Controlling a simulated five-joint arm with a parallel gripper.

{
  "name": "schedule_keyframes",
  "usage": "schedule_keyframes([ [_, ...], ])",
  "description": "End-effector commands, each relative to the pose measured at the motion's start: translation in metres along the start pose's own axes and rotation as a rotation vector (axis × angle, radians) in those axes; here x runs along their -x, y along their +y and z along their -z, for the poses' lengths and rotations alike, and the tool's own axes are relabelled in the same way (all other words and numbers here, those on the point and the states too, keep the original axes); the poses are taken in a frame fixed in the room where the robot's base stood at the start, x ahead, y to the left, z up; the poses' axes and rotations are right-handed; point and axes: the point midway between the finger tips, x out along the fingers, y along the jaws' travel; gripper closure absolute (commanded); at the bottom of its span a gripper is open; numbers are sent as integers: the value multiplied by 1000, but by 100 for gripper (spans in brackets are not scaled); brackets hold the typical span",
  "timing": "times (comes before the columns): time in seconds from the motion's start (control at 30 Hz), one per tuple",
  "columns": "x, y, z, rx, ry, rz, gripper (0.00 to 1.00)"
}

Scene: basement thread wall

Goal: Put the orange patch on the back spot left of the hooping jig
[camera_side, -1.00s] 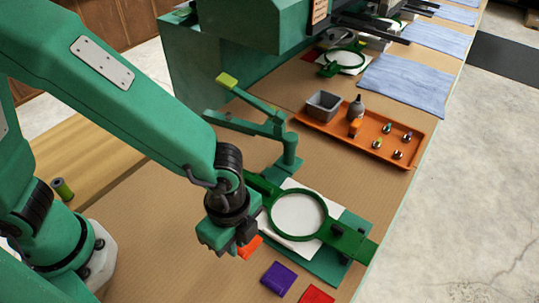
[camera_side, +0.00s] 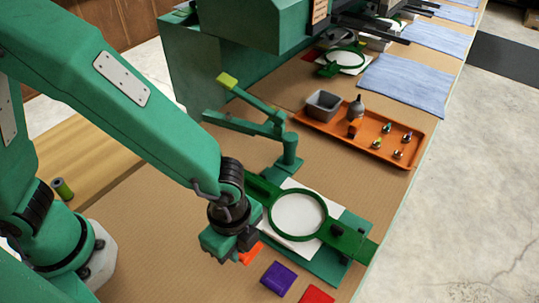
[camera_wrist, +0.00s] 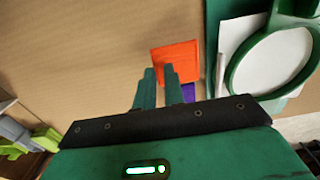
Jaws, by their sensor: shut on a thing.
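The orange patch (camera_side: 250,253) is a flat square at my gripper (camera_side: 240,256), just left of the hooping jig's lower left side. In the wrist view the patch (camera_wrist: 176,58) shows at the tips of my gripper (camera_wrist: 160,75), which is shut on it. The fingers cover part of its lower edge. The hooping jig (camera_side: 330,262) is a green board bearing a green hoop (camera_side: 325,222) over white cloth (camera_side: 298,213). I see no marked spot on the tan table left of the jig.
A purple patch (camera_side: 278,278) and a red patch (camera_side: 317,295) lie in front of the jig. A green post with a lever (camera_side: 288,160) stands behind it. An orange tray (camera_side: 375,152) with small items is further back. The table (camera_side: 150,215) left of my gripper looks clear.

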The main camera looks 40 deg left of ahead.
Motion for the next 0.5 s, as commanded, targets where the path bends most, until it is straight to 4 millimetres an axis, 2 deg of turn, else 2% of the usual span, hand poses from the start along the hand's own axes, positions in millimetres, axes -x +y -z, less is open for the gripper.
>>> schedule_keyframes([
  [0.5, -15, 0, 0, 0, -1, -1, 100],
])
